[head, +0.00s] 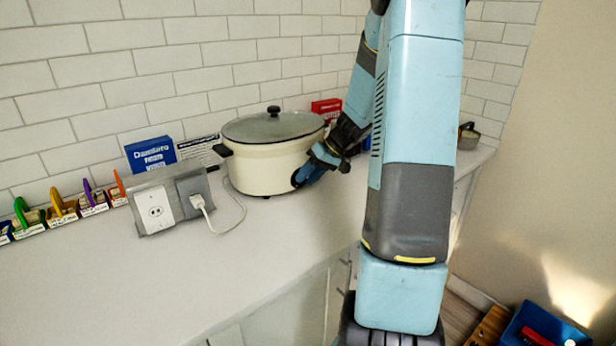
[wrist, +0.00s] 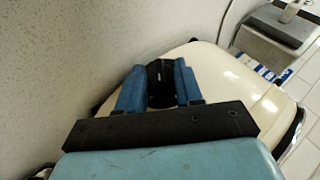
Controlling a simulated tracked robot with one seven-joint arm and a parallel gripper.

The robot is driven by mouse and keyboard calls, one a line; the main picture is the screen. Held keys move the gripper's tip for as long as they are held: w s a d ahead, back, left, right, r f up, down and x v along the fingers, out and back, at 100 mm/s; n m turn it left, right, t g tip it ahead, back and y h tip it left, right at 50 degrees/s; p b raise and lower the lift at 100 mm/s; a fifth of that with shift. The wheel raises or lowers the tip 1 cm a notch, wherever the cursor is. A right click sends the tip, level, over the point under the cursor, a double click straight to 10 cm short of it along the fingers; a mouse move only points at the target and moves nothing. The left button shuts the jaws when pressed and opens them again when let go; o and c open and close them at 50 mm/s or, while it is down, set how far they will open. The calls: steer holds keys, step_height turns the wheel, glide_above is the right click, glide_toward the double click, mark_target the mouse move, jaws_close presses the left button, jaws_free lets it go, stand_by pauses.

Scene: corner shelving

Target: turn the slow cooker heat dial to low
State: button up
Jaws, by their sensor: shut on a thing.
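The slow cooker (head: 262,165) is cream, oval, with a glass lid (head: 272,127) and a black knob, upright on the counter near the tiled wall. In the wrist view its cream body (wrist: 220,75) fills the middle and right. The black heat dial (wrist: 160,84) is between the two blue fingers of my gripper (wrist: 157,86), which is shut on it. In the head view my gripper (head: 305,174) is at the cooker's lower right front. The dial's markings and setting cannot be read in either view.
A grey outlet box (head: 155,205) with a plugged-in white cord (head: 235,212) stands left of the cooker. A blue box (head: 151,155) and a red box (head: 326,107) are behind. A small pot (head: 468,138) is at the right end. The counter front (head: 110,285) is clear.

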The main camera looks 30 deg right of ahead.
steer(key=y, duration=0.2)
steer(key=m+y, duration=0.1)
steer(key=shift+d+f, duration=0.25)
steer(key=shift+d, duration=0.15)
steer(key=shift+d+f+m+y, duration=0.15)
steer(key=shift+m+y, duration=0.1)
steer(key=shift+y, duration=0.65)
steer(key=shift+a+f+m+y, duration=0.1)
steer(key=shift+m+y, duration=0.15)
steer(key=shift+y, duration=0.65)
steer(key=o, duration=0.8)
steer(key=shift+w, duration=0.1)
steer(key=shift+c, duration=0.2)
steer(key=shift+o, duration=1.3)
steer(key=v, duration=1.3)
steer(key=shift+w+d+f, duration=0.1)
steer(key=shift+d, duration=0.4)
